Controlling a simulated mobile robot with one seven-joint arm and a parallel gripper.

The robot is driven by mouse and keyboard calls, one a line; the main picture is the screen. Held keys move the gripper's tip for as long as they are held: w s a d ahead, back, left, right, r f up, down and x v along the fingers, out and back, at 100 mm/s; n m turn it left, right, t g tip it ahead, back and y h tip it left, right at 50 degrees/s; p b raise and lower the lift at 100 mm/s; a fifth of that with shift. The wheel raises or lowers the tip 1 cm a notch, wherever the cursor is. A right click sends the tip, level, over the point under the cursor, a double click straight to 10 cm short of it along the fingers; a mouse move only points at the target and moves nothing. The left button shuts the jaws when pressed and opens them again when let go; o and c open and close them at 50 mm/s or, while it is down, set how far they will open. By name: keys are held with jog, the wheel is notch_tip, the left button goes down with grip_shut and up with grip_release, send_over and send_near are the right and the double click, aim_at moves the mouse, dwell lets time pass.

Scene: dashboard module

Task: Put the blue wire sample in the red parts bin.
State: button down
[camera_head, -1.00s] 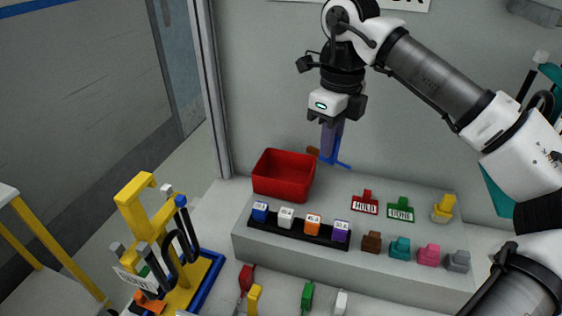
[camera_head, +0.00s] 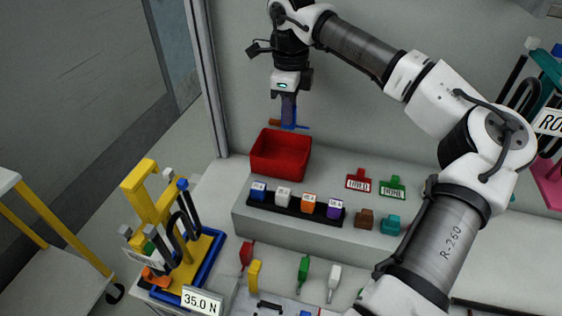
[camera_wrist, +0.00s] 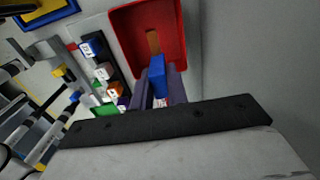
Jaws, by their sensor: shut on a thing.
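My gripper (camera_head: 288,120) is shut on the blue wire sample (camera_head: 298,127) and points down. The sample has a brown end that sticks out to the left. In the head view it is held above the back rim of the red parts bin (camera_head: 280,153). In the wrist view the blue wire sample (camera_wrist: 157,75) sits between the fingers of my gripper (camera_wrist: 158,92), and its brown end lies over the inside of the red parts bin (camera_wrist: 119,40). The bin looks empty in the head view. The exact height of the sample above the bin is unclear.
A black rack (camera_head: 293,214) with several coloured blocks stands in front of the bin. Red and green labelled tags (camera_head: 358,181) lie to its right. A yellow stand (camera_head: 150,200) with dark cables is at the left. The wall is close behind the bin.

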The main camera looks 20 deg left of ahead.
jog(key=shift+f, duration=0.75)
jog(key=c, duration=1.3)
grip_release()
jog(key=shift+r, duration=0.1)
notch_tip(320, 180, up, 14)
jog(key=b, duration=0.2)
jog(key=shift+f, duration=0.2)
